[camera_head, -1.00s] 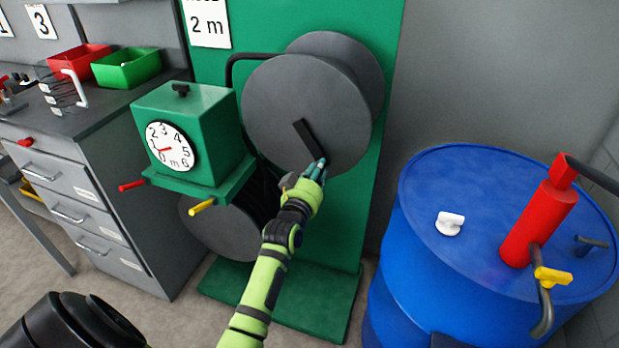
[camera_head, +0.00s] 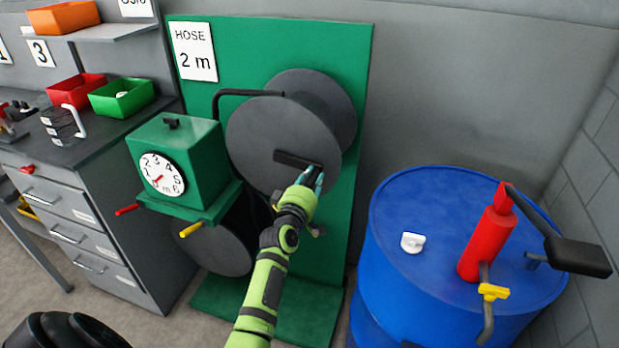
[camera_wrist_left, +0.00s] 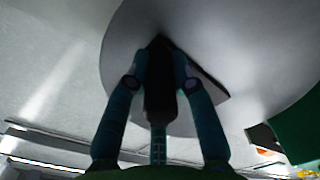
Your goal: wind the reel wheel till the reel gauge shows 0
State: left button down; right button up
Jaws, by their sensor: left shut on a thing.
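The reel wheel (camera_head: 262,142) is a large grey disc on a green stand, with a black crank bar (camera_head: 292,159) lying nearly level across its face. My left gripper (camera_head: 313,180) is at the right end of this bar, shut on the reel wheel's handle. In the left wrist view its teal fingers stand on both sides of the dark handle (camera_wrist_left: 158,95), with the grey disc behind. The reel gauge (camera_head: 162,174) is a white dial on a green box; its red needle points down-left, close to the 0. My right gripper is not in view.
A sign (camera_head: 194,52) reads "HOSE 2 m". A blue drum (camera_head: 420,290) with a red pump (camera_head: 487,243) stands at the right. A grey drawer cabinet (camera_head: 75,215) with red and green bins stands at the left. Red and yellow levers stick out below the gauge box.

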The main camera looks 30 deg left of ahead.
pick_arm(q)
jog(key=shift+d+r+n+p, duration=0.15)
jog(key=shift+r+n+p, duration=0.5)
jog(key=shift+r, duration=0.25)
jog(key=c, duration=1.1)
grip_release()
jog(key=shift+w, duration=0.1)
jog(key=shift+o, duration=0.2)
jog(key=shift+d, duration=0.1)
jog(key=shift+s+f, duration=0.1)
jog(key=shift+s, duration=0.2)
jog(key=v, duration=1.1)
jog(key=shift+s+d, duration=0.2)
